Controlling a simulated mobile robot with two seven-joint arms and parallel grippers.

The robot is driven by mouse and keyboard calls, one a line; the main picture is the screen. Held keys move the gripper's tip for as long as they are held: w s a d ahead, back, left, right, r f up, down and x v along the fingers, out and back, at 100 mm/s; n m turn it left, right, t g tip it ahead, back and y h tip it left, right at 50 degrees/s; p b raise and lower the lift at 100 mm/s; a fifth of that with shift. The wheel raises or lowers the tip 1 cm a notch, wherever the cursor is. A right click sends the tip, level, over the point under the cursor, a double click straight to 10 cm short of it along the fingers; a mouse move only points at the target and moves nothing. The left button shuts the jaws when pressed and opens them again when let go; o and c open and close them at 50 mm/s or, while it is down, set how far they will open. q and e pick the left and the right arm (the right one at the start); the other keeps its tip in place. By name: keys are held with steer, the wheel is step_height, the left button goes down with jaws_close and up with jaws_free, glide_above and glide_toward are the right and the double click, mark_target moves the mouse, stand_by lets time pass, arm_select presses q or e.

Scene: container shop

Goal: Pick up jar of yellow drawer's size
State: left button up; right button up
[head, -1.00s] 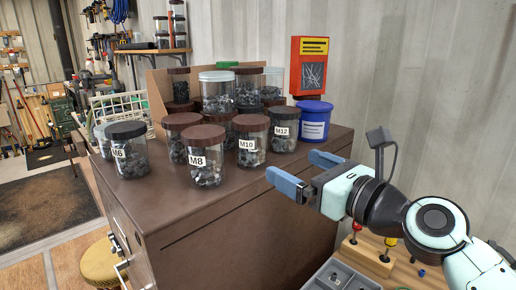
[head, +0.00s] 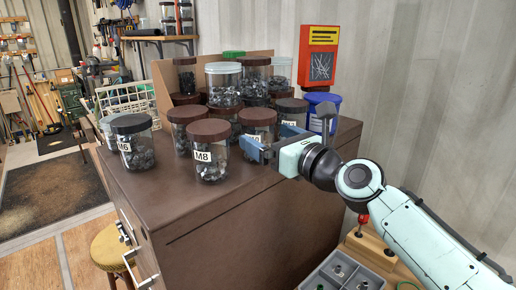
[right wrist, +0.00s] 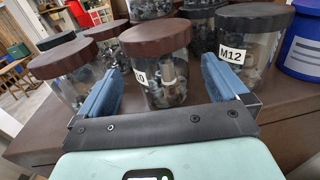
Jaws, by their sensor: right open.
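Lidded jars of metal parts stand on the brown cabinet top (head: 170,195). The M6 jar (head: 134,152) and M8 jar (head: 209,165) are in front. The brown-lidded M10 jar (head: 257,115) is partly hidden behind my right gripper (head: 270,140). The dark-lidded M12 jar (head: 291,106) is just right of it. In the right wrist view, my right gripper (right wrist: 160,88) is open, with one blue finger on each side of the M10 jar (right wrist: 158,50); contact cannot be told. The M12 jar (right wrist: 255,30) stands close beside the right finger. No yellow drawer is visible. My left gripper is out of view.
A blue tub (head: 322,104) stands right of the jars, below a red box (head: 319,55) by the wall. More jars stand stacked behind, such as a pale-lidded one (head: 223,85). A grey parts tray (head: 345,272) sits at lower right. The cabinet's front left top is clear.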

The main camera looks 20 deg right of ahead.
mark_target(268, 137)
steer(key=x, duration=0.3)
steer(key=shift+w, duration=0.1)
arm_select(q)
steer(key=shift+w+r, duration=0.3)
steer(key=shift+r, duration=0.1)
arm_select(e)
steer(key=shift+s, duration=0.2)
steer(key=c, duration=0.4)
steer(key=shift+d, duration=0.1)
steer(key=c, duration=1)
steer(key=shift+o, duration=0.2)
steer(key=shift+r, duration=0.1)
